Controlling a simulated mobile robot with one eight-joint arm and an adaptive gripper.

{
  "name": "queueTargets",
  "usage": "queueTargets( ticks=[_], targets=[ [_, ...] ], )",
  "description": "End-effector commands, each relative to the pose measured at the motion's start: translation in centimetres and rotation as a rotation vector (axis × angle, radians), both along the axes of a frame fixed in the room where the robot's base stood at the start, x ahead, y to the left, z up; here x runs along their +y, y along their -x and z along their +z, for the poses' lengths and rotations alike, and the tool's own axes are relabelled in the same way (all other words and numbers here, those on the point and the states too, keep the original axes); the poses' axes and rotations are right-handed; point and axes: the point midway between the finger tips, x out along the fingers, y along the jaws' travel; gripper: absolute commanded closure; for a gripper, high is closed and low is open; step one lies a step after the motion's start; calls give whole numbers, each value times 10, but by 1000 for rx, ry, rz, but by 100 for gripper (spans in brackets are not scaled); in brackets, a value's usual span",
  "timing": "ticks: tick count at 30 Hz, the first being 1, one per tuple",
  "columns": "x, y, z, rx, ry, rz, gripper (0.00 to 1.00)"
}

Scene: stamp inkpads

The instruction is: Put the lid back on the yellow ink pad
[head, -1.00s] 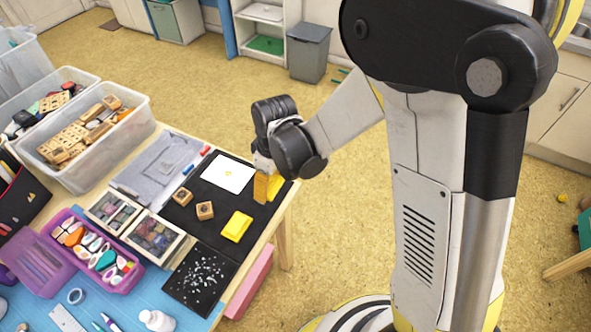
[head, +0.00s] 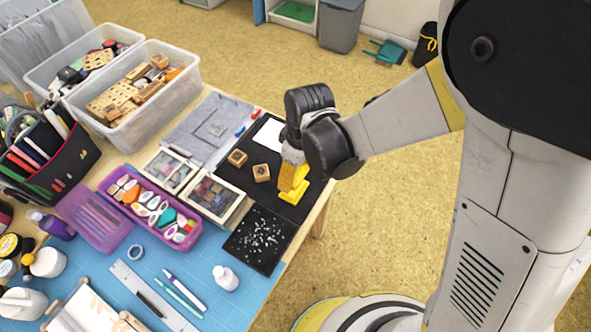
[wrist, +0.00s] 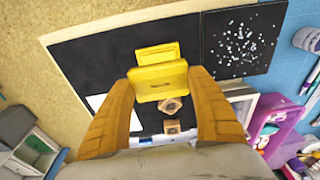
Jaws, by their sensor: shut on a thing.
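My gripper (head: 290,178) has orange-yellow fingers and is shut on a yellow lid (wrist: 158,82), seen between the fingers in the wrist view. The yellow ink pad (wrist: 157,53) lies on the black mat just beyond the lid, partly hidden by it. In the head view the ink pad (head: 291,197) shows under the fingertips, and the held lid (head: 301,174) is mostly behind the fingers. The lid is over or beside the pad's near edge; I cannot tell whether they touch.
Two wooden stamps (head: 237,158) (head: 261,172) and white paper (head: 268,135) lie on the black mat (head: 277,217). A speckled black sheet (head: 259,262), boxes of small pads (head: 212,196) and a purple case (head: 188,242) are close by. The table's edge is right beside the mat.

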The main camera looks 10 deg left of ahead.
Motion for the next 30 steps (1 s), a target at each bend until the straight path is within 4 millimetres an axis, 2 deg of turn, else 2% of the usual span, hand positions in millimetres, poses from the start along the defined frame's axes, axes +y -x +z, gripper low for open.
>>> queueTargets(
  ticks=[5, 19, 30],
  targets=[
    [0, 0, -9, 0, 0, 0, 48],
    [0, 0, -53, 0, 0, -1, 48],
    [0, 0, -56, 0, 0, -1, 48]
  ],
)
